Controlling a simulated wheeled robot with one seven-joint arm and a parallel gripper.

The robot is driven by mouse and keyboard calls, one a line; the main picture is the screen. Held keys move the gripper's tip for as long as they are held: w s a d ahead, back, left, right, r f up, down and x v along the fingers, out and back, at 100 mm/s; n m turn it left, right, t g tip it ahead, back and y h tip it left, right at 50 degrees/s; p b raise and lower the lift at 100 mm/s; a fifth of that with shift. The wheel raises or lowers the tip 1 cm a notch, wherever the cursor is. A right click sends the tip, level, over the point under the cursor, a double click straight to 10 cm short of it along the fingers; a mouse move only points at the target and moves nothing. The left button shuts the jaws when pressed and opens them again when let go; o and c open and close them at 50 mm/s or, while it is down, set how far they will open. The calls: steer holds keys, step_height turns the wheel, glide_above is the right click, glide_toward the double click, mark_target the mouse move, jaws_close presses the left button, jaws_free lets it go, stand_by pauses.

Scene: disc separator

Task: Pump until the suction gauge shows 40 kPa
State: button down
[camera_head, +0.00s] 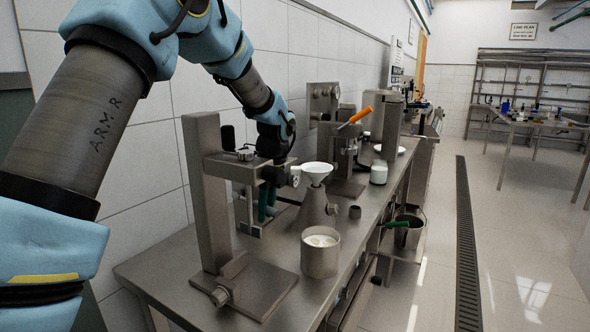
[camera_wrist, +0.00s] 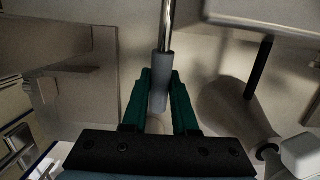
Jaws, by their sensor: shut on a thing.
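My gripper (camera_wrist: 160,78) is shut on the grey handle grip (camera_wrist: 158,97) at the end of a shiny metal rod, in the wrist view. In the head view, my gripper's green fingers (camera_head: 268,206) are low behind the flask and beside the steel stand; the grip is hard to make out there. A small round gauge (camera_head: 295,176) with a pale face sits at the end of the stand's arm, next to the funnel. Its needle and numbers are too small to read. A conical metal flask (camera_head: 314,210) carries a white funnel (camera_head: 317,172).
A metal stand (camera_head: 209,200) with a broad foot is at the near end of the steel bench (camera_head: 180,292). A metal cup (camera_head: 320,258) with whitish contents stands in front.

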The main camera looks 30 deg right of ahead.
steer(key=shift+a+r+g+p, duration=0.1)
steer(key=shift+r+g+p, duration=0.4)
steer(key=shift+r+p, duration=0.45)
steer(key=shift+f+h+p, duration=0.2)
steer(key=shift+h+p, duration=0.1)
steer(key=shift+p, duration=0.1)
steer(key=r+g+p, duration=0.1)
steer(key=r+p, duration=0.1)
steer(key=p, duration=0.2)
steer(key=shift+w+g+h, duration=0.1)
steer(key=shift+g+h, duration=0.2)
steer(key=shift+h, duration=0.1)
steer(key=shift+r+g+h+p, duration=0.5)
steer(key=shift+g+p, duration=0.4)
steer(key=shift+p, duration=0.35)
steer(key=shift+w+a+r+g+p, duration=0.15)
steer(key=shift+r+g+p, duration=0.3)
steer(key=shift+p, duration=0.25)
steer(key=shift+f, duration=0.1)
